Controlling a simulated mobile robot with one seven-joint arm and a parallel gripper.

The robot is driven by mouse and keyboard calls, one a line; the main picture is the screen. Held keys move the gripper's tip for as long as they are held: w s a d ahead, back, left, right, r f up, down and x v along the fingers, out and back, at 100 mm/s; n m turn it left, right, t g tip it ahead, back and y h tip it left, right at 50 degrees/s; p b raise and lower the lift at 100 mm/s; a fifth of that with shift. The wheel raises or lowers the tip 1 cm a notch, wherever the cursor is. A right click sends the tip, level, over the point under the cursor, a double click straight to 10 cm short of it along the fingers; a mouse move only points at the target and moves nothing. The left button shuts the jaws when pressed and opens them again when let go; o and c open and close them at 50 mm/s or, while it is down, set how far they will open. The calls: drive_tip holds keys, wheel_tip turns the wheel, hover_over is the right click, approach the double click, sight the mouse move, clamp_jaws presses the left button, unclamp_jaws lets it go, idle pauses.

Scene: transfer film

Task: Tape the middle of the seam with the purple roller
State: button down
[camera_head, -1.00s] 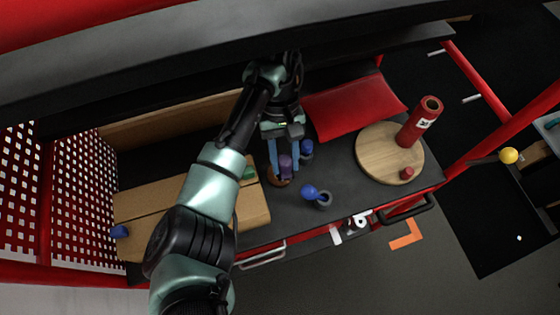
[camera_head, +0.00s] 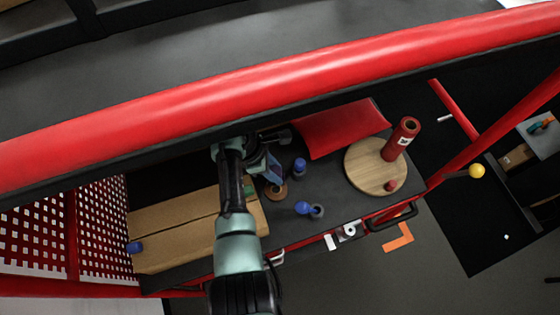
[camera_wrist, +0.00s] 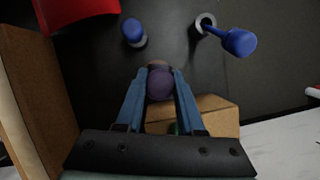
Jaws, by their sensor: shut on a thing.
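My gripper (camera_wrist: 160,75) is shut on the purple roller (camera_wrist: 160,86), whose rounded purple end shows between the blue fingers in the wrist view. In the head view my gripper (camera_head: 265,168) is up and left of a brown ring holder (camera_head: 277,193), and the roller is mostly hidden by my fingers. The cardboard box (camera_head: 170,250) lies at the left of the bench with a dark seam along its top. My arm covers part of the box's right side.
Two blue-handled tools, one upright (camera_head: 299,165) and one tilted in a grey ring (camera_head: 303,208), stand right of my gripper. A red pad (camera_head: 340,128), a round wooden board (camera_head: 365,172) and a red cylinder (camera_head: 402,138) are farther right. A red rail (camera_head: 280,70) crosses above.

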drive_tip(key=shift+f+b, duration=2.9)
drive_tip(key=shift+f, duration=0.1)
drive_tip(key=shift+f+b, duration=0.4)
drive_tip(key=shift+f, duration=0.1)
drive_tip(key=shift+s+f, duration=0.15)
wheel_tip(320, 180, up, 7)
drive_tip(key=p, duration=0.7)
drive_tip(key=shift+p, duration=0.3)
drive_tip(key=shift+w, duration=0.2)
